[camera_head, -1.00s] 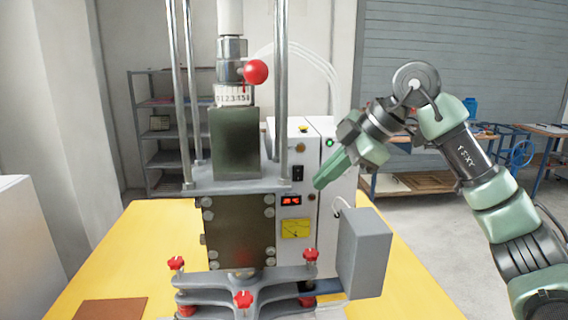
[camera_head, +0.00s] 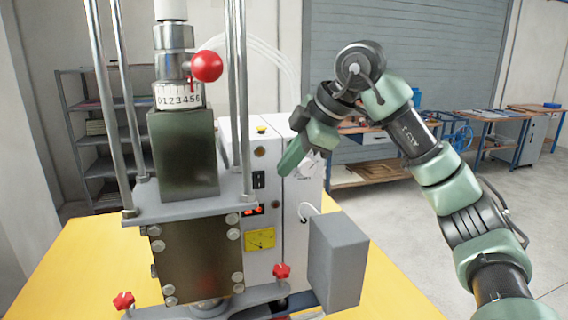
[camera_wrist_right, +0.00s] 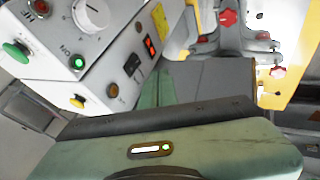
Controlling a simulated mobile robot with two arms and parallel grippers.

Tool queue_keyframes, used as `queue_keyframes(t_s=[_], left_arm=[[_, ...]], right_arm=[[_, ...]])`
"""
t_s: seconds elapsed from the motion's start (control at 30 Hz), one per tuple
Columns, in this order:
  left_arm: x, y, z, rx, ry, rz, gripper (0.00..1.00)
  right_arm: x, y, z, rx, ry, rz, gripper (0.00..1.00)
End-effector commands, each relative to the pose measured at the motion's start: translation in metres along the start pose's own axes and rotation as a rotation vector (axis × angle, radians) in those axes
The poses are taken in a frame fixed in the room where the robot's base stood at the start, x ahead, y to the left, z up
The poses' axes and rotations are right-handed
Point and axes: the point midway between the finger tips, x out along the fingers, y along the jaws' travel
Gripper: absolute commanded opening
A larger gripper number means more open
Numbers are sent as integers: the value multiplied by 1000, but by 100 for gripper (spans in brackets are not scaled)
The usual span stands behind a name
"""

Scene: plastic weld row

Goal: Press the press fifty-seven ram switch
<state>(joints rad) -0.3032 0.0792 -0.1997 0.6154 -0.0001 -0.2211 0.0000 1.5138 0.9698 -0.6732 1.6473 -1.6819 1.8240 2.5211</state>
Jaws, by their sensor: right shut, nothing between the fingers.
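The press (camera_head: 185,160) stands on the yellow table, with a white control box (camera_head: 242,150) behind it. A black rocker switch (camera_head: 259,180), which looks like the ram switch, sits on the box front above a red display (camera_head: 252,210). The same switch shows in the wrist view (camera_wrist_right: 132,63). My right gripper (camera_head: 284,171) is shut and empty, its green fingertips just right of the switch in the head view. The fingers (camera_wrist_right: 155,92) also show in the wrist view, apart from the switch. My left gripper is not in view.
A grey box (camera_head: 337,262) stands at the right front of the press. Chrome columns (camera_head: 237,95) and a red ball knob (camera_head: 206,66) rise in front of the control box. Red clamp knobs (camera_head: 282,271) sit low on the press. Workbenches and shelves stand farther back.

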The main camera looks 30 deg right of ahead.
Motion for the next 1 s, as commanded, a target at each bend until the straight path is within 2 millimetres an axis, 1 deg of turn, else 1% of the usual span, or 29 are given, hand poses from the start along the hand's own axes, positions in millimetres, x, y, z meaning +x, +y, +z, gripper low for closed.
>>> queue_keyframes(t_s=[0.03, 0.1, 0.3, 0.37, 0.4, 0.43, 0.6, 0.73, 1.0], left_arm=[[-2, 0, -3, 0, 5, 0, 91], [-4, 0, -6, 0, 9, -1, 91], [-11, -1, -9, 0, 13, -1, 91], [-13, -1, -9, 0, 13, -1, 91], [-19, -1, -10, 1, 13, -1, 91], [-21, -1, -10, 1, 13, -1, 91], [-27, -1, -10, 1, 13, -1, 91], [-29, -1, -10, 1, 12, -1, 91], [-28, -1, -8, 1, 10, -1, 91]], right_arm=[[11, 0, 0, 0, -3, -4, 0], [26, -1, 0, 0, -3, -5, 0], [68, 0, 0, -1, -2, -4, 0], [80, 0, 0, -1, -1, -4, 0], [79, 9, -2, 2, 2, -1, 0], [82, 14, -1, 3, 1, -1, 0], [93, 29, 0, 1, 1, 0, 0], [98, 33, 2, -1, 0, 1, 0], [98, 34, 2, -1, 0, 1, 0]])
